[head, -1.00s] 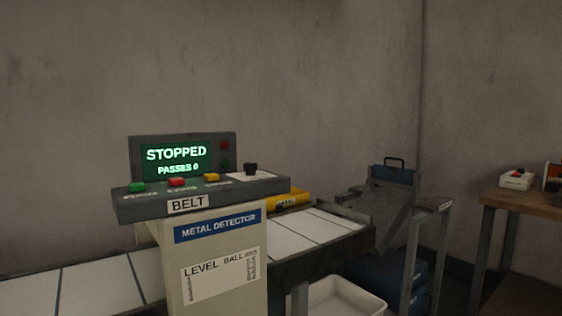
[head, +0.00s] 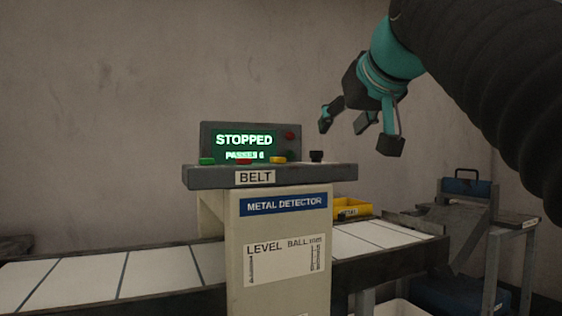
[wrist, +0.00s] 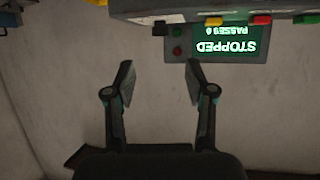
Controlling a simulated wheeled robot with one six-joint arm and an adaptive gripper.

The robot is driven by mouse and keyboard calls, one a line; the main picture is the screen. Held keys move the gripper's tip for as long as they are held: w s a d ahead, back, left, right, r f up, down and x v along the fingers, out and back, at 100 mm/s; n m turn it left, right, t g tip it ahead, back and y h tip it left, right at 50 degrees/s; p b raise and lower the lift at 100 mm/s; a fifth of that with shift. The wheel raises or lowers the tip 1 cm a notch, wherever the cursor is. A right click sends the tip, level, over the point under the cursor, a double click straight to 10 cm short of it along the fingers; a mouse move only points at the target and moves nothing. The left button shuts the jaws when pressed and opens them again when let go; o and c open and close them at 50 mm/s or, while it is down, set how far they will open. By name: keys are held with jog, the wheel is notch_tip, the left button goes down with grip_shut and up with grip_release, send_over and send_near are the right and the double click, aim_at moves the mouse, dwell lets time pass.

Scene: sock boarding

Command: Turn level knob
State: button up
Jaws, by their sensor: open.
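The level knob appears to be the black knob (head: 316,156) at the right end of the grey control panel (head: 270,176), above a metal detector with a "LEVEL BALL" card (head: 284,260). The black knob also shows in the wrist view (wrist: 160,28). My gripper (head: 357,134) is open and empty, above and to the right of the knob, not touching it. In the wrist view my gripper's fingers (wrist: 160,82) are spread apart, with the knob beyond them near the top edge. The screen (head: 244,145) reads "STOPPED".
Green (head: 207,161), red (head: 243,161) and yellow (head: 278,160) buttons line the panel left of the knob. A conveyor belt (head: 150,275) runs under the detector. A yellow bin (head: 352,207) sits behind it. A metal chute stand (head: 455,222) is at right.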

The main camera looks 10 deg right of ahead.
aim_at(317, 156)
jog(key=x, duration=0.4)
jog(key=b+x, duration=0.1)
jog(key=x, duration=0.4)
jog(key=r+x, duration=0.1)
jog(key=x, duration=0.3)
jog(key=shift+w+a, duration=0.1)
jog(key=shift+w, duration=0.3)
grip_shut()
